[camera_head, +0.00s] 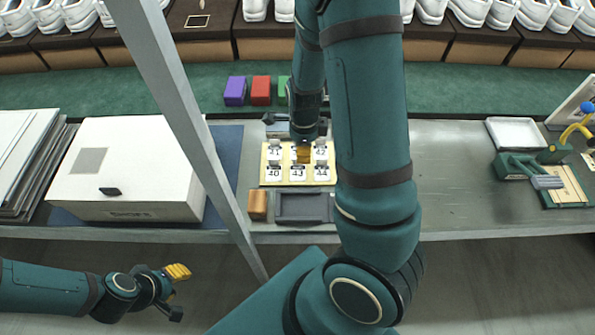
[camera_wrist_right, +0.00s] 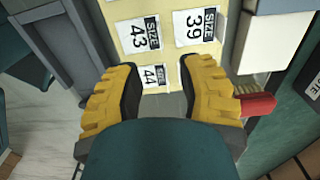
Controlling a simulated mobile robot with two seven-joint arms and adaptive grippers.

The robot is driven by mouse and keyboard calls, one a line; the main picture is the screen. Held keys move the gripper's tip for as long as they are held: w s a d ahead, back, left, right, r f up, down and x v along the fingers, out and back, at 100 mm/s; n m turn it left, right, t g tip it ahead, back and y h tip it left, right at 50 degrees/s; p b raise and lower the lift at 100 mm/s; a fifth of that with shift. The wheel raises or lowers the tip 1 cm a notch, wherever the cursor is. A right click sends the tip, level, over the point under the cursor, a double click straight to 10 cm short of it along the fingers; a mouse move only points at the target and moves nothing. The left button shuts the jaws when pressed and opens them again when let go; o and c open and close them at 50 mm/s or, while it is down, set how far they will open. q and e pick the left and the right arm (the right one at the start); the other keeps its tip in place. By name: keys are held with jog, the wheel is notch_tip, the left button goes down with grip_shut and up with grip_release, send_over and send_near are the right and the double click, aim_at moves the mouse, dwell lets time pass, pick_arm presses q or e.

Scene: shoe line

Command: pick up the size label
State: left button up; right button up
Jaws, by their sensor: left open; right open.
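Several white size labels stand in two rows on a cream board (camera_head: 264,172) on the bench. In the right wrist view, the size 44 label (camera_wrist_right: 154,77) lies between the open yellow fingertips of my right gripper (camera_wrist_right: 158,82), apart from both as far as I can see. The size 43 label (camera_wrist_right: 137,36) and size 39 label (camera_wrist_right: 197,27) are beyond it. In the head view my right gripper (camera_head: 303,152) is over the back row, hiding its middle label. My left gripper (camera_head: 178,292) is open and empty, in front of the bench at lower left.
A white shoe box (camera_head: 130,165) stands left of a slanting grey post (camera_head: 190,115). A grey tray (camera_head: 303,207) and brown block (camera_head: 258,205) lie in front of the board. Purple (camera_head: 235,91) and red (camera_head: 260,90) blocks stand behind it. A green device (camera_head: 515,167) is at right.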

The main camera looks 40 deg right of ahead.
aim_at(298, 170)
jog(key=shift+w+a+f+b, duration=0.15)
jog(key=shift+f+b, duration=0.55)
jog(key=shift+f, duration=0.8)
jog(key=shift+w+a+f+b, duration=0.15)
jog(key=shift+f+b, duration=0.5)
jog(key=shift+f, duration=0.8)
jog(key=shift+r, duration=0.1)
grip_shut()
